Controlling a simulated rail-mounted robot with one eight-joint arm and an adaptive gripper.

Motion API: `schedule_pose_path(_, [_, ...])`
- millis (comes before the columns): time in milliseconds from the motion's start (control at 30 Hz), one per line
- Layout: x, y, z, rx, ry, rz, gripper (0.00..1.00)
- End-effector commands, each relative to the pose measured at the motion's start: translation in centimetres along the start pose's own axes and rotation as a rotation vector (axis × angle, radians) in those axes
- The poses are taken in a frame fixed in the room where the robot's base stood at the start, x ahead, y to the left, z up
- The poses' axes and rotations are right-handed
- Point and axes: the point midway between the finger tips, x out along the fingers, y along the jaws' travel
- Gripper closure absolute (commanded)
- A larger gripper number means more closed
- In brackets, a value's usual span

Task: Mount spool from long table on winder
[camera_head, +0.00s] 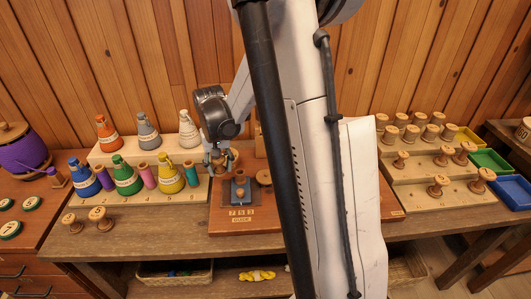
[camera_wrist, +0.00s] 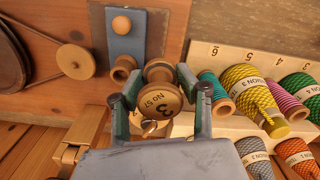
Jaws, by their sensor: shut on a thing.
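My gripper (camera_head: 217,160) is above the winder board, near its back left corner. In the wrist view my gripper (camera_wrist: 158,108) has its two fingers on either side of a bare wooden spool (camera_wrist: 162,90). The spool's round end faces the camera and bears a dark "3" and smaller lettering. The winder (camera_head: 240,192) has a blue-grey plate with a wooden knob, on a reddish board. The plate (camera_wrist: 124,44) also shows in the wrist view, with a small wooden turned piece at its end beside the held spool. I cannot tell whether spool and winder touch.
Coloured thread cones (camera_head: 125,175) stand on a stepped, numbered rack left of the winder. Two wooden spools (camera_head: 99,218) stand on the table before it. A rack of bare spools (camera_head: 437,186) and coloured trays (camera_head: 490,160) are at right. My arm hides the middle.

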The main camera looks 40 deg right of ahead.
Motion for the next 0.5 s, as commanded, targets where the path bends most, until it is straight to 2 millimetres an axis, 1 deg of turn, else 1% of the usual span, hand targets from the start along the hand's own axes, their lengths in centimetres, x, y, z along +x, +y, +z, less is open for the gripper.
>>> schedule_pose_path(33, [-0.3,2.5,-0.1,0.057,0.0,0.0,0.85])
schedule_pose_path(100, [-0.6,5.5,-0.1,0.131,0.0,0.0,0.85])
schedule_pose_path(200, [-0.9,9.2,0.2,0.222,0.0,0.0,0.85])
schedule_pose_path(300, [-1.1,12.1,0.5,0.294,0.0,0.0,0.85])
schedule_pose_path(400, [-1.2,14.0,0.8,0.343,0.0,0.0,0.85])
schedule_pose_path(500, [-1.3,15.0,1.0,0.369,0.0,0.0,0.85])
